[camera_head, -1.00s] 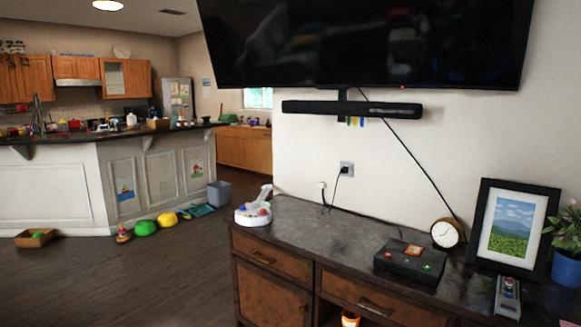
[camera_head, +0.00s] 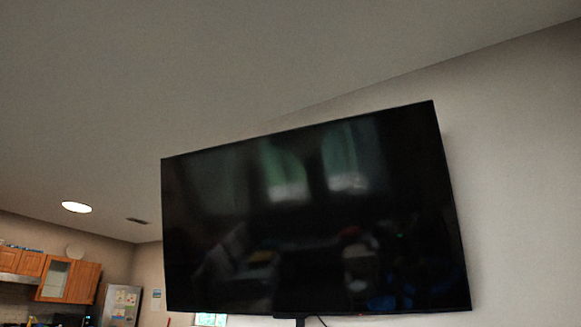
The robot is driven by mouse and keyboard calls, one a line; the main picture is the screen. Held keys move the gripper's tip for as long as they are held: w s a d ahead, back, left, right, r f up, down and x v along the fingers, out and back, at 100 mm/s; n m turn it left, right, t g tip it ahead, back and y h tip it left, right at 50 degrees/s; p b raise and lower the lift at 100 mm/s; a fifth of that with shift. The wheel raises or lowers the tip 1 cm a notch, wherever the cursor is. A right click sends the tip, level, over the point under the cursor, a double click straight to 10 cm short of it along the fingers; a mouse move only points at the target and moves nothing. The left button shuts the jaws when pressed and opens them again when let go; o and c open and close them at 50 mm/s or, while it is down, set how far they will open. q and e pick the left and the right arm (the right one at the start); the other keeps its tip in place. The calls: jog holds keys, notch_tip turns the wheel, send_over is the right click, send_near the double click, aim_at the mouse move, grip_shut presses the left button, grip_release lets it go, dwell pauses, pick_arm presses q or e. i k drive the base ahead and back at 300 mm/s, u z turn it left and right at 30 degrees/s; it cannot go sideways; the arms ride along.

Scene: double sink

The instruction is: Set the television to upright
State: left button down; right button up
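The television (camera_head: 310,225) is a large, dark, wide screen mounted on the wall, in the middle of the head view. Its screen is off and shows reflections of windows and the room. Its top edge slants up toward the right in the picture, while its bottom edge is nearly level. A mount or cable shows just under its bottom edge. Neither of my grippers is in the view.
The pale wall (camera_head: 510,170) right of the television is bare. The ceiling (camera_head: 200,70) fills the top, with a round lamp (camera_head: 77,207). Wooden kitchen cabinets (camera_head: 68,281) and a fridge (camera_head: 121,305) stand far off at the lower left.

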aim_at(356, 215)
jog(key=z, duration=0.95)
jog(key=i, duration=0.2)
jog(key=u, duration=1.5)
jog(key=i, duration=2.55)
jog(key=z, duration=1.25)
